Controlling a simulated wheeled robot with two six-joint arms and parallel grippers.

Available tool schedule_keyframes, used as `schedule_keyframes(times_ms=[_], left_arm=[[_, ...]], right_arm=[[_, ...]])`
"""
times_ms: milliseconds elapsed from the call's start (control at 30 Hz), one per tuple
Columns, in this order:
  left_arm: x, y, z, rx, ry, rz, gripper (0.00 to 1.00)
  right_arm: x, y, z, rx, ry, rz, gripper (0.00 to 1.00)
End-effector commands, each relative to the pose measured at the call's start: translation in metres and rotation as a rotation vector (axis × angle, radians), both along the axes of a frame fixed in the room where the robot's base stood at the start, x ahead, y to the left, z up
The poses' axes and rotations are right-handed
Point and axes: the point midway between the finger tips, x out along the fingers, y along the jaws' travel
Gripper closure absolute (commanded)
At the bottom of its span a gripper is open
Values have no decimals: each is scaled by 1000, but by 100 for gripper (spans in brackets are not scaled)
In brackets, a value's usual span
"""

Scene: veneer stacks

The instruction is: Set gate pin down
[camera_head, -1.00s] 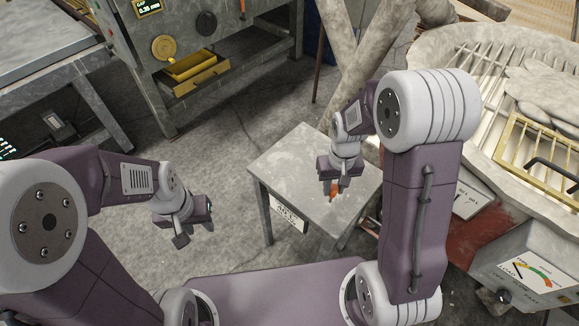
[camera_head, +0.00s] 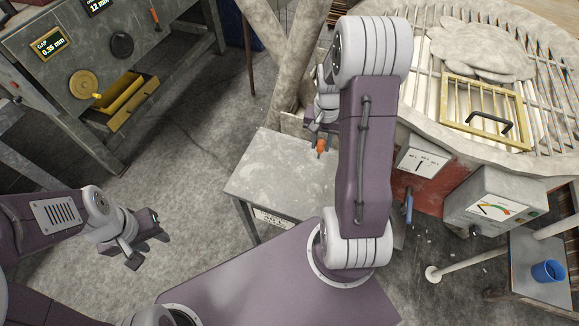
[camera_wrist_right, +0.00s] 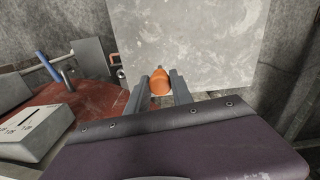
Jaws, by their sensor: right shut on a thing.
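The gate pin, an orange piece (camera_head: 320,147), is in my right gripper (camera_head: 321,140), over the far right part of a small grey table (camera_head: 262,172) in the head view. In the right wrist view the pin (camera_wrist_right: 160,84) sits between the two fingers of the right gripper (camera_wrist_right: 159,80), with the tabletop (camera_wrist_right: 195,40) behind it. I cannot tell whether the pin touches the table. My right arm hides the table's right side. My left gripper (camera_head: 147,247) is open and empty over the floor at the left.
A round slatted machine (camera_head: 436,110) with a brass frame (camera_head: 484,83) stands at the right, and a grey gauge box (camera_head: 493,205) is on its front. A blue cup (camera_head: 547,271) stands at the lower right. A yellow tray (camera_head: 128,98) is at the upper left. The table's left part is clear.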

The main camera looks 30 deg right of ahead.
Motion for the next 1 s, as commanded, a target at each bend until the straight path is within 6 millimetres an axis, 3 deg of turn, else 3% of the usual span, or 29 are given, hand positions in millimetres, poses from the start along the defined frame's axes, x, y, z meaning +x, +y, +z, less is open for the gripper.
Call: schedule_keyframes(times_ms=[33,133,300,367,700,833,1000], left_arm=[[0,0,10,0,0,0,64],[0,0,14,0,0,0,64],[0,0,13,0,0,0,64],[0,0,14,0,0,0,64],[0,0,27,0,0,0,64],[0,0,29,0,0,0,64],[0,0,29,0,0,0,64]], right_arm=[[-4,-10,9,1,1,-40,100],[-8,-22,12,1,2,-93,100],[-9,-24,9,1,2,-107,100],[-5,-16,5,2,5,-104,100],[38,61,-47,2,4,-100,100],[47,74,-57,1,2,-103,100],[48,77,-62,2,3,-106,100]])
